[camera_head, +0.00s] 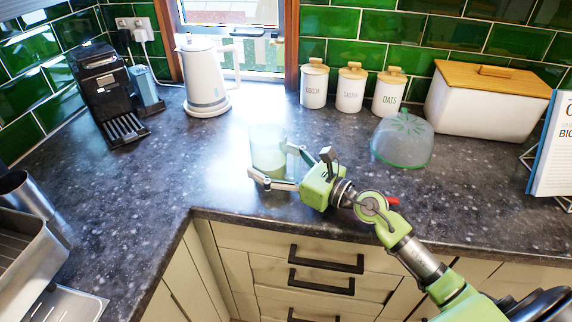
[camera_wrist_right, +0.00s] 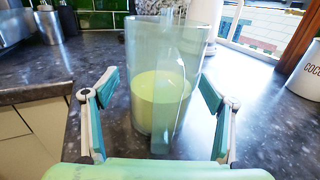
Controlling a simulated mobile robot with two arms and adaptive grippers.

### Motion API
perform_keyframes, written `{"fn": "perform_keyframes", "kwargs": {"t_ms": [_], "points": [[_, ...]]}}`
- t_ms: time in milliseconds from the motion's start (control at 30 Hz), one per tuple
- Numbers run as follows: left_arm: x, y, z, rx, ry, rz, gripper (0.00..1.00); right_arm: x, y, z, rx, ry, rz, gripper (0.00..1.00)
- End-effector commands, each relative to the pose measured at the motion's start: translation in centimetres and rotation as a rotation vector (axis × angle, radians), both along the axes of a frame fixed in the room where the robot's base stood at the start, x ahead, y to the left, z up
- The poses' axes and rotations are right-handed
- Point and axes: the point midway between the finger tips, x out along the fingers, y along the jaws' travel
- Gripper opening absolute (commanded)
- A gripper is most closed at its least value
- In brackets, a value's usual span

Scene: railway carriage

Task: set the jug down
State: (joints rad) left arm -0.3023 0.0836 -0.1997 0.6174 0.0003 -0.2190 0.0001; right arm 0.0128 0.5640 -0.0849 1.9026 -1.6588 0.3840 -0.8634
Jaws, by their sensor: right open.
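A clear jug (camera_head: 268,152) with pale yellow-green liquid in it stands upright on the dark speckled worktop (camera_head: 215,165), near the inner corner. In the right wrist view the jug (camera_wrist_right: 165,85) fills the middle, with its handle toward the camera. My right gripper (camera_head: 268,166) is open, with a finger on either side of the jug. In the wrist view gaps show between the jug and both fingertips (camera_wrist_right: 152,95). My left gripper is not in view.
A white kettle (camera_head: 203,80) stands behind the jug. A black coffee machine (camera_head: 105,90) is at the back left. White canisters (camera_head: 350,90), a green-tinted dome (camera_head: 402,140) and a bread bin (camera_head: 485,105) stand at the right. The worktop left of the jug is clear.

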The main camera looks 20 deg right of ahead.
Motion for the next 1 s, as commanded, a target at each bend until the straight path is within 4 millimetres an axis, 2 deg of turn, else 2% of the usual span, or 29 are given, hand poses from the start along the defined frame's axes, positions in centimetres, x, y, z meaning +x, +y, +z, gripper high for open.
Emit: {"fn": "perform_keyframes", "kwargs": {"t_ms": [100, 600, 800, 1000], "points": [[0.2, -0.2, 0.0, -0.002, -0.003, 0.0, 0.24, -1.2, -0.8, -0.6, -0.002, 0.011, -0.001, 0.77], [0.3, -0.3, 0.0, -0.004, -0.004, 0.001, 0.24, -8.4, -5.1, -0.1, 0.003, 0.002, -0.003, 0.77], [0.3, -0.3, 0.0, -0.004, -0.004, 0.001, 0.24, -9.7, -6.0, 0.1, 0.001, -0.002, -0.001, 0.77], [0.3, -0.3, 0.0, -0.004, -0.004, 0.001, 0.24, -9.9, -6.1, 0.1, 0.002, -0.003, -0.001, 0.77]]}}
